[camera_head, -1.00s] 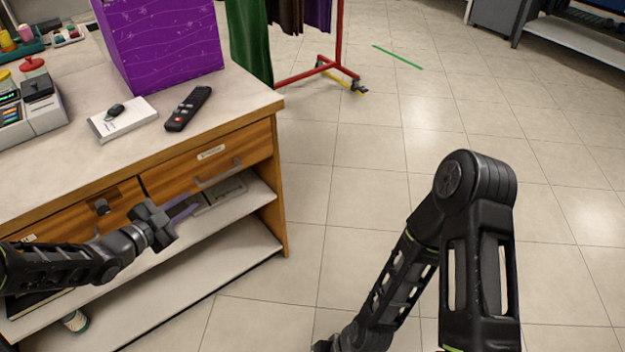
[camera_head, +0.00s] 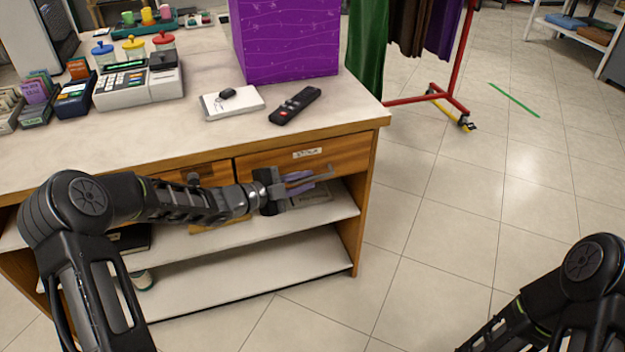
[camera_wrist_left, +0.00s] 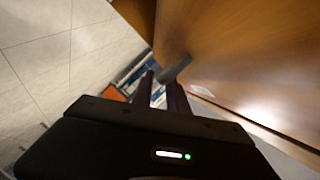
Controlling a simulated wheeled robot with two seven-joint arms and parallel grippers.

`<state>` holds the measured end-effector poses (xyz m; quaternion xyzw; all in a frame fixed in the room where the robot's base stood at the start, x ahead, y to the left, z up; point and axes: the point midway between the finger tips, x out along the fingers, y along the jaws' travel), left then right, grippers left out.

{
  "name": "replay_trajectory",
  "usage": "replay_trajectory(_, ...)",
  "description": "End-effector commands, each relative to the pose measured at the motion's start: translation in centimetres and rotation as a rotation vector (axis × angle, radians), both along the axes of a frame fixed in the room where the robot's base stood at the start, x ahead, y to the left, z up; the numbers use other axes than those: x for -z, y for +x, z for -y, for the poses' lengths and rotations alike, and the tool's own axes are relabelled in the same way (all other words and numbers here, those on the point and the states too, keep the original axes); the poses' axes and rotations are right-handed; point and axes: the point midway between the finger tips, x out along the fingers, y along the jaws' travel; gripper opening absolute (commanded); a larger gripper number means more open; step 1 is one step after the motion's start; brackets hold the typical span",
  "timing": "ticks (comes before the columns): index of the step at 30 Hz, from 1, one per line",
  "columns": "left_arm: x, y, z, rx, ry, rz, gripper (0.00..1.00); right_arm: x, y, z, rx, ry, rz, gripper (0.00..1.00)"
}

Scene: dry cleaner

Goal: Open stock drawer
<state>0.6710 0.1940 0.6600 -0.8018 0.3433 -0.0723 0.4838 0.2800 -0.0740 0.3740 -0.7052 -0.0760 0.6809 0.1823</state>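The wooden drawer front (camera_head: 345,152) with a white label sits under the right end of the counter and looks flush. Its grey bar handle (camera_head: 318,175) is partly covered by my left gripper (camera_head: 300,184), which reaches in from the left. In the left wrist view, the two dark fingers of the left gripper (camera_wrist_left: 160,90) stand apart, with a gap between them. The handle (camera_wrist_left: 175,69) is at the fingertips, close to the wooden front (camera_wrist_left: 235,60). I cannot tell whether they touch. My right arm shows at the lower right; its gripper is out of frame.
On the counter (camera_head: 190,128) are a purple box (camera_head: 285,40), a black remote (camera_head: 295,105), a white box (camera_head: 231,103) and a cash register (camera_head: 140,82). Open shelves (camera_head: 250,275) lie below the drawers. A red clothes rack (camera_head: 440,97) stands behind right.

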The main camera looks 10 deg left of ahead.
Motion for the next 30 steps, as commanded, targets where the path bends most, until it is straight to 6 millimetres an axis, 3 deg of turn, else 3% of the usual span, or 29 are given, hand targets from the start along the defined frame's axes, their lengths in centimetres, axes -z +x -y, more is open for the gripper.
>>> replay_trajectory(6, 0.6, 1.9, 1.6, 0.001, 0.000, 0.000, 0.19, 0.4, 0.0, 0.0, 0.001, 0.000, 0.000, 0.36)
replay_trajectory(15, 0.6, 2.2, 1.8, 0.000, 0.000, 0.000, 0.19, 0.4, 0.0, 0.0, 0.001, 0.000, 0.000, 0.36)
replay_trajectory(23, 0.6, 2.1, 1.8, 0.000, -0.001, -0.001, 0.00, 0.4, 0.0, 0.0, 0.000, 0.000, 0.000, 0.36)
replay_trajectory(30, 0.6, 2.1, 1.8, 0.000, -0.001, -0.001, 0.00, 0.4, 0.0, 0.0, 0.000, 0.000, 0.000, 0.36)
